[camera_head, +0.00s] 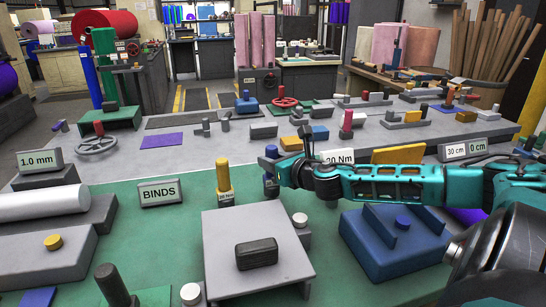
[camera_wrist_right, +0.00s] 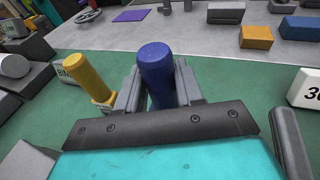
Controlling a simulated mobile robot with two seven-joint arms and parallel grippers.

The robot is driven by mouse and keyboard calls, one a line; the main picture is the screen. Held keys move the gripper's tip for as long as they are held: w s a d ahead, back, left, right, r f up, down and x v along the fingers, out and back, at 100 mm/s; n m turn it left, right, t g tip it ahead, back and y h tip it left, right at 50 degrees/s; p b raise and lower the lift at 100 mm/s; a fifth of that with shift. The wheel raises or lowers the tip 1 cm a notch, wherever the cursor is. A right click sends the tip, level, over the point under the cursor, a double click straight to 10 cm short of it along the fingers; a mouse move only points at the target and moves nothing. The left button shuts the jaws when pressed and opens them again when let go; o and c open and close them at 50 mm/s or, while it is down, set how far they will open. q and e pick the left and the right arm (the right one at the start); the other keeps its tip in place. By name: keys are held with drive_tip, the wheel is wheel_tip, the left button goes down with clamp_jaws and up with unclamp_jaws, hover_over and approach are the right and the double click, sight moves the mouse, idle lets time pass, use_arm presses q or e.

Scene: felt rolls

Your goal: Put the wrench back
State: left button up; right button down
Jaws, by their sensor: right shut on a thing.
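A blue upright cylinder, likely the wrench's handle (camera_head: 271,152), stands near the back edge of the green mat. My right gripper (camera_head: 272,178) is shut around it, the arm coming in from the right. In the right wrist view the blue handle (camera_wrist_right: 155,65) rises between the two grey fingers. Its lower end is hidden by the gripper, so I cannot tell whether it touches the mat. A similar yellow handle (camera_head: 223,178) stands upright to its left, on a small labelled base; it also shows in the right wrist view (camera_wrist_right: 86,78). My left gripper is not in view.
A grey platform (camera_head: 225,240) with a dark block (camera_head: 257,253) is in front. A blue fixture (camera_head: 385,262) lies under my right arm. The grey bench behind holds blocks and a handwheel (camera_head: 97,143).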

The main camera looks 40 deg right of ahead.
drive_tip(key=shift+f, duration=0.45)
drive_tip(key=shift+f+b, duration=0.5)
drive_tip(key=shift+f, duration=0.05)
idle(0.3)
drive_tip(key=c, duration=0.6)
unclamp_jaws()
drive_tip(key=shift+c, duration=0.2)
drive_tip(key=shift+s, duration=0.1)
